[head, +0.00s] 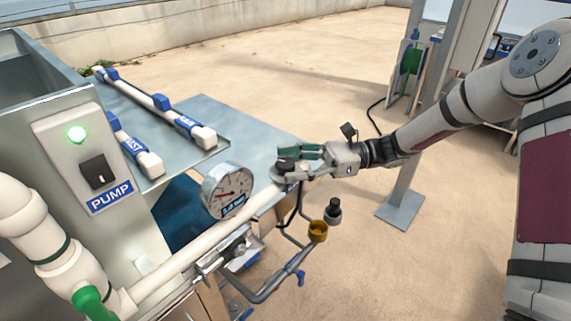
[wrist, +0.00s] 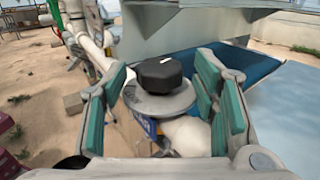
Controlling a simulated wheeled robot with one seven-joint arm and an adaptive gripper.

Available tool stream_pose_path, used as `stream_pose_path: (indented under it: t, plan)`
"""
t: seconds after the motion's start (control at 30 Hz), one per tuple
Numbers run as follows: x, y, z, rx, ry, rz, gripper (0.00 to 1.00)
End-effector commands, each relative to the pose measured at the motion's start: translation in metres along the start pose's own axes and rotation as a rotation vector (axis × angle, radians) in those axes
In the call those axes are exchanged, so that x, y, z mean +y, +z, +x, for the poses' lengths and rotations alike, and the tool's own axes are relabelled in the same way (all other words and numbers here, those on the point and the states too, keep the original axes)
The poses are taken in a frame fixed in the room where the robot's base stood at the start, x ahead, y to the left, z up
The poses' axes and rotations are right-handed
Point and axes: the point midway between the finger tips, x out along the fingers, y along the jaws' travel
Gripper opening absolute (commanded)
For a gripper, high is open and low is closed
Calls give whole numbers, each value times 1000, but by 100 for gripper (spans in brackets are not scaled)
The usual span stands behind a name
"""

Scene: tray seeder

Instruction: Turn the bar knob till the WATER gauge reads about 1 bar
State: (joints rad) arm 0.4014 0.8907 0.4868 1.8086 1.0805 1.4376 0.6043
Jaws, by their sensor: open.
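The black bar knob (head: 287,163) sits on a grey round collar at the right end of the white pipe (head: 180,266). In the wrist view the knob (wrist: 160,74) shows a short white mark on its top. My gripper (head: 302,158) is at the knob. Its teal-padded fingers stand open, one on each side of the knob, with gaps visible in the wrist view (wrist: 162,88). The round gauge (head: 229,189) stands on the pipe just left of the knob. It has a white face, a dark needle and a blue label strip; the reading is too small to tell surely.
A panel with a lit green lamp and a black PUMP switch (head: 98,172) stands at the left. Two white bars (head: 150,166) with blue parts lie on the metal surface behind. A brass cup (head: 318,231) and bent pipes hang below the knob. A metal post (head: 404,190) stands right.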

Motion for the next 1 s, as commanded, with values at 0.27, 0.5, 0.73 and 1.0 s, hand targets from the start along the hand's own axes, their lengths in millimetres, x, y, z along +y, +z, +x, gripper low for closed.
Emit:
stream_pose_path:
  t: [0.27,0.5,0.73,1.0]
  plan:
    - [0,0,17,0,1,-1,54]
    - [0,0,17,0,0,-1,52]
    - [0,0,17,0,1,-1,5]
    - [0,0,17,-1,22,-1,5]
